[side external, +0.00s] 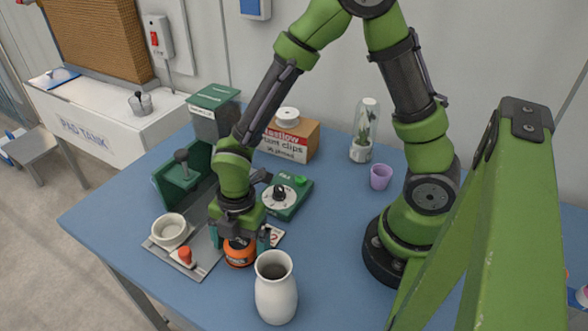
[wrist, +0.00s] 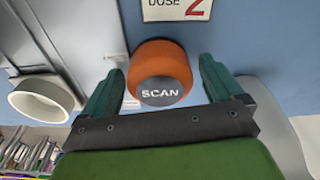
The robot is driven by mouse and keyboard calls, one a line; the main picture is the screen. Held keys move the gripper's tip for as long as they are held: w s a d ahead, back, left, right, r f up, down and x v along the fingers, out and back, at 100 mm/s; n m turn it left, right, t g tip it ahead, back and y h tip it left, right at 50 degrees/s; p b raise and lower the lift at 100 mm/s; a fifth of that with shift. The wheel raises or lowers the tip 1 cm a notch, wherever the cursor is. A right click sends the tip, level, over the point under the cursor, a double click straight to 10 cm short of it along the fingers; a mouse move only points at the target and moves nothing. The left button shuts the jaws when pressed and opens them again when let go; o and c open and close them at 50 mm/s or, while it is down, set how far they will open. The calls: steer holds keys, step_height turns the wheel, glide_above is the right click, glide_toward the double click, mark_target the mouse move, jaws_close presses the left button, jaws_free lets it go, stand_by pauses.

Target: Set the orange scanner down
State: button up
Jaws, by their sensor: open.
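The orange scanner (side external: 240,253) stands upright on the blue table, just right of the grey metal tray. In the wrist view the scanner (wrist: 164,62) shows an orange body and a dark round face marked SCAN. My gripper (side external: 238,238) is low over it with its teal fingers open, one on each side. The wrist view shows blue table in a gap between each finger and the scanner, so the fingers appear clear of it.
A white vase (side external: 276,292) stands close in front on the right. The tray (side external: 205,257) holds a white bowl (side external: 170,229) and a red-topped item (side external: 185,256). A dose card (wrist: 177,8) lies beyond the scanner. A green dial device (side external: 289,196) is behind my gripper.

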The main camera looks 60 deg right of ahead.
step_height(320, 180, up, 12)
steer(key=d, duration=0.1)
steer(key=s+d+r+m+t, duration=0.2)
steer(key=d+r+m, duration=0.3)
steer(key=m, duration=0.7)
steer(key=s+d+r+m+t, duration=0.3)
steer(key=d+r+m+t, duration=0.2)
steer(key=m, duration=0.7)
steer(key=shift+s+d+r+y, duration=0.2)
steer(key=shift+d+r+y, duration=0.1)
steer(key=shift+d+r, duration=0.5)
steer(key=shift+f, duration=0.1)
